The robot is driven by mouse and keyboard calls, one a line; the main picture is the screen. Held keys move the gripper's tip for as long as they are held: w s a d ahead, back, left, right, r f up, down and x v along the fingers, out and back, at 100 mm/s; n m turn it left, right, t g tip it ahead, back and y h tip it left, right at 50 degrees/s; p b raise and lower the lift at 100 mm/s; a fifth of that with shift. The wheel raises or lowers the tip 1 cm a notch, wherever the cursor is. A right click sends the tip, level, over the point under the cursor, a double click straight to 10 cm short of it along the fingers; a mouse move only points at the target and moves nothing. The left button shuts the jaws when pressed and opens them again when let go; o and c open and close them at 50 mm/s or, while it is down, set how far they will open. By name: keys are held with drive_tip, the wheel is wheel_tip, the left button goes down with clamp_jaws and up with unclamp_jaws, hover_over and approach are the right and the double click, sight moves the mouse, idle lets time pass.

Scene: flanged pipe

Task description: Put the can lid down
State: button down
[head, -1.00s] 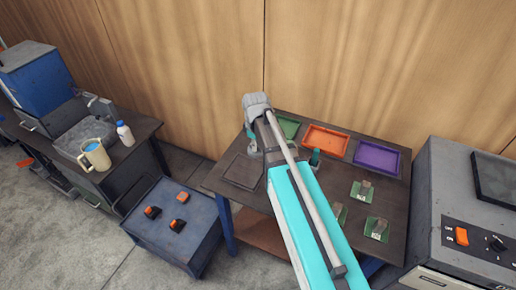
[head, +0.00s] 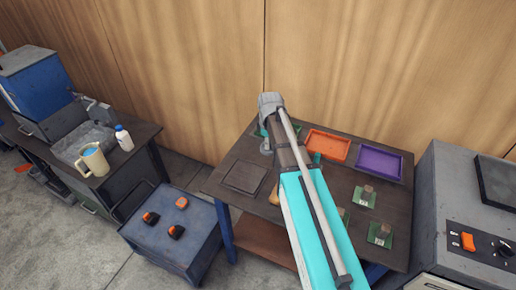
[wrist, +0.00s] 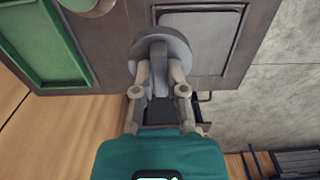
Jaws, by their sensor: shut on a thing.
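The can lid (wrist: 163,36), a round grey disc, is in my gripper (wrist: 160,70) in the wrist view. The fingers are shut on its near side. Behind it lies the dark table top, with a dark square plate (wrist: 208,36) to its right. Whether the lid touches the table, I cannot tell. In the head view the square plate (head: 245,177) lies on the table's left part. There my arm hides most of my gripper and the lid.
A green tray (wrist: 45,45) is left of the lid in the wrist view. Orange (head: 326,145) and purple (head: 378,162) trays line the table's back. Green boards (head: 381,235) with small blocks lie at the right. A blue cart (head: 180,228) stands left of the table.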

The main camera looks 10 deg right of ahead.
drive_tip(key=w+f+b, duration=0.2)
drive_tip(key=w, duration=0.2)
drive_tip(key=w+f+b, duration=0.3)
drive_tip(key=w+a+f+b, duration=0.1)
drive_tip(key=w+f+b, duration=0.2)
drive_tip(key=w, duration=0.1)
drive_tip(key=shift+w+f, duration=0.2)
drive_tip(key=shift+w, duration=0.15)
drive_tip(key=shift+f, duration=0.1)
drive_tip(key=shift+w+f+b, duration=0.4)
drive_tip(key=shift+f+b, duration=0.05)
drive_tip(key=shift+b, duration=0.1)
drive_tip(key=shift+f+b, duration=1.45)
drive_tip(key=shift+f, duration=0.15)
drive_tip(key=c, duration=0.7)
unclamp_jaws()
